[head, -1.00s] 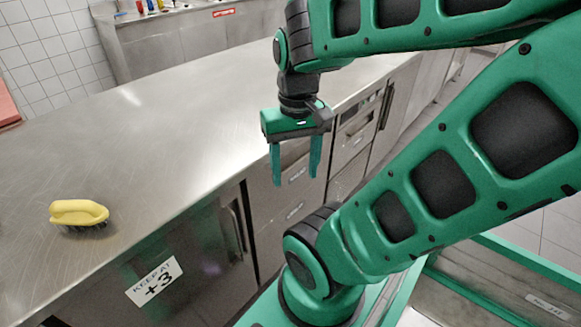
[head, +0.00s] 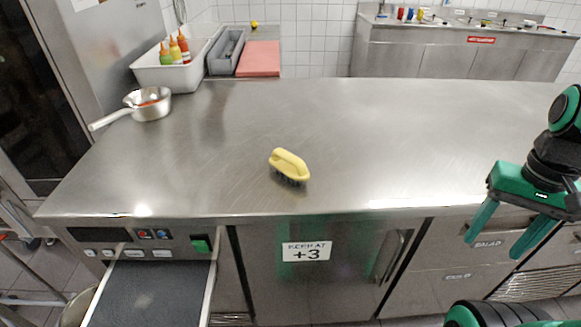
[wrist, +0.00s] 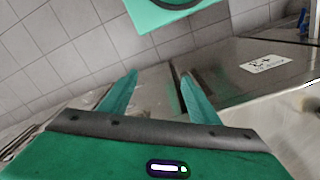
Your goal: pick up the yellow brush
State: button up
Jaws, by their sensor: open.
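The yellow brush (head: 289,165) has a yellow handle over dark bristles. It rests on the steel counter (head: 400,130), near the middle of its front part in the head view. My gripper (head: 507,237) is green, open and empty, off to the right of the brush, in front of the counter's front face. In the wrist view my gripper (wrist: 160,95) shows two green fingers spread apart with nothing between them. The brush does not show in the wrist view.
A saucepan (head: 150,105), a white bin (head: 165,73) with sauce bottles, a grey bin (head: 224,62) and a red board (head: 258,60) stand at the back left. Counter around the brush is clear.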

jog(key=shift+o, duration=0.5)
notch_tip(320, 180, up, 9)
jog(key=n+t+y, duration=0.3)
jog(key=n, duration=1.2)
send_over(291, 155)
jog(key=s+d, duration=0.3)
jog(key=shift+a+f, duration=0.1)
jog(key=shift+f, duration=0.1)
jog(key=x, duration=0.5)
jog(key=shift+w+a, duration=0.15)
jog(key=shift+a, duration=0.05)
jog(key=shift+x, duration=2.8)
jog(key=shift+w, duration=0.2)
